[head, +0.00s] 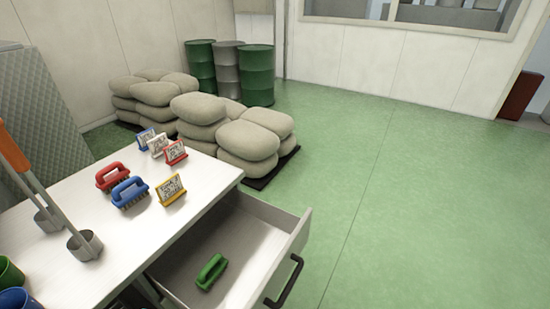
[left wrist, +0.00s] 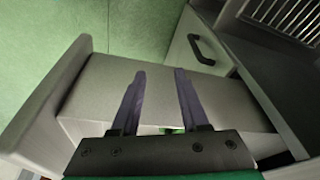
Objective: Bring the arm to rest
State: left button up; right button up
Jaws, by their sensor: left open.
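My left gripper (left wrist: 158,76) shows in the left wrist view with its two dark fingers apart and nothing between the tips. It is over or beside the open drawer, whose pale wall (left wrist: 48,98) shows at the left; its exact height is unclear. In the head view the open drawer (head: 292,246) sticks out from the white table and holds a green brush (head: 211,272). A small bit of green shows behind the gripper's base in the wrist view. Neither gripper can be made out in the head view. My right gripper is not seen.
The white table (head: 75,200) bears a red brush (head: 113,177), a blue brush (head: 130,191), several small tag stands and orange-handled tools in metal cups. Another handle (left wrist: 205,50) shows on the cabinet front. Sacks (head: 247,140) and drums (head: 257,75) stand behind. Green floor at right is clear.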

pick_arm(q)
jog(key=s+a+f+g, duration=0.1)
jog(key=s+f, duration=0.4)
jog(key=f, duration=0.6)
jog(key=s+f, duration=0.5)
jog(key=f, duration=0.6)
jog(key=s+a+f, duration=0.1)
jog(key=s+f, duration=0.2)
jog(key=s, duration=0.2)
jog(key=s+a+f+g, duration=0.1)
jog(key=s+f, duration=0.1)
jog(key=s, duration=0.3)
jog(key=shift+f, duration=0.4)
jog(key=shift+s+a, duration=0.1)
